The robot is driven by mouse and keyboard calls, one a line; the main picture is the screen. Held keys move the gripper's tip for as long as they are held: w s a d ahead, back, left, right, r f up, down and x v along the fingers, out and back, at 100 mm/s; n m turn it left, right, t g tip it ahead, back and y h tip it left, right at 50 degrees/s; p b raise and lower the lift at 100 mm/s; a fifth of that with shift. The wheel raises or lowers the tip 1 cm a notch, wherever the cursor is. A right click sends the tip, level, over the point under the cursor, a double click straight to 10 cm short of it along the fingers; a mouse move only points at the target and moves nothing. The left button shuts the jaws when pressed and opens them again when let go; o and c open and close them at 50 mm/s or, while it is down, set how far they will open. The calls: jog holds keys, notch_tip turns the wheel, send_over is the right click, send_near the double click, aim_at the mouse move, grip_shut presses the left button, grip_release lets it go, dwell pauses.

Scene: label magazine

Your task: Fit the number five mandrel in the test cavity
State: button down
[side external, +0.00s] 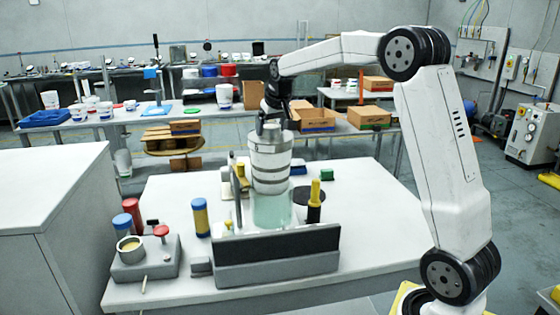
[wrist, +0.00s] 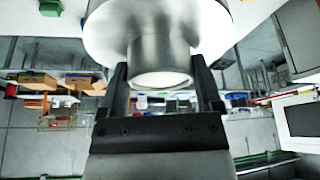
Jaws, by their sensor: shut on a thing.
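My gripper (side external: 271,125) is shut on the top knob of a large pale banded cylinder, which I take to be the mandrel (side external: 271,162). The mandrel hangs upright, and its lower end meets or sits inside a clear greenish cylinder (side external: 272,212), likely the test cavity, behind a dark-fronted grey block (side external: 278,258). I cannot tell how deep it is. In the wrist view the knob (wrist: 160,60) is between the two dark fingers (wrist: 163,90), with the wide mandrel body (wrist: 110,30) beyond. No number is readable on it.
A grey block with a cup and red knob (side external: 145,258) stands at the front left. Blue-capped, red and yellow-banded cylinders (side external: 201,218) stand near it. A yellow-handled post (side external: 315,195) on a dark disc and a green block (side external: 327,174) are right of the cavity. The table's right side is clear.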

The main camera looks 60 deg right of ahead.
aim_at(277, 140)
jog(key=shift+f, duration=5.3)
dwell(1.6)
grip_release()
jog(key=shift+f, duration=0.2)
jog(key=shift+v, duration=4.05)
